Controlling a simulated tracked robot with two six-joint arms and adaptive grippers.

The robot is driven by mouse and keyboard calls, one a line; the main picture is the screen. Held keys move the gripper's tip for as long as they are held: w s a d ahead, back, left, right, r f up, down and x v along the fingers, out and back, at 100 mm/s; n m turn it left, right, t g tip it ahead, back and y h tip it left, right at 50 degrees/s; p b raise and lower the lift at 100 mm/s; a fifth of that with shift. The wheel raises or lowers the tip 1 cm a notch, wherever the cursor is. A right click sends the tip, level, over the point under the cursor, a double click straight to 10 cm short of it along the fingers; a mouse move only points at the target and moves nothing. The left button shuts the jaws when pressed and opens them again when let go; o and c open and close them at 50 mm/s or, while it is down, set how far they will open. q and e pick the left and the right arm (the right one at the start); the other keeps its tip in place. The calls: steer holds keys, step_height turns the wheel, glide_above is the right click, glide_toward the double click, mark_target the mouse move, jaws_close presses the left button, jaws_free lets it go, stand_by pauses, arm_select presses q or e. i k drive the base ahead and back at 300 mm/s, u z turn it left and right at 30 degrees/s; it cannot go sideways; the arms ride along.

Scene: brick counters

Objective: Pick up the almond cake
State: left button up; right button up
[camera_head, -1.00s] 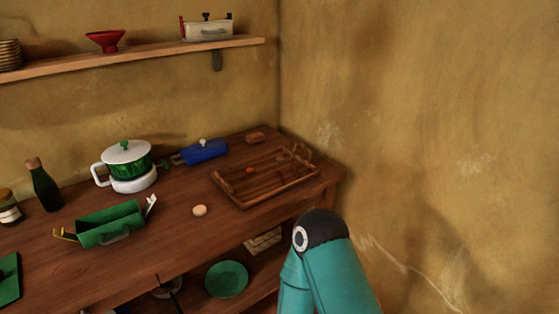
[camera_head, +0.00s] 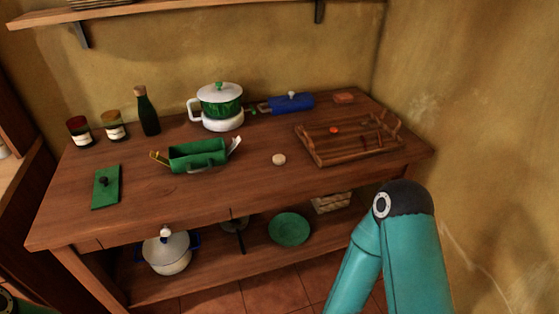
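A small orange-red round piece (camera_head: 334,130) lies in the wooden tray (camera_head: 352,158), and a brownish-pink block (camera_head: 344,98) lies behind the tray. Neither gripper shows. Only a teal link of my arm shows at the lower right, in front of the counter.
A green open box (camera_head: 197,155), green lid (camera_head: 106,187), dark bottle (camera_head: 147,112), two jars (camera_head: 114,128), white-and-green pot (camera_head: 219,105) and blue container (camera_head: 291,103) stand on the counter. The shelf below holds a white pot (camera_head: 167,253) and green plate (camera_head: 290,229). The counter's front middle is clear.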

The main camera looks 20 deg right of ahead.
mark_target(278, 160)
steer(key=z, duration=0.05)
steer(key=k, duration=1)
steer(key=z, duration=1.2)
steer(key=i, duration=2.15)
steer(key=u, duration=2.3)
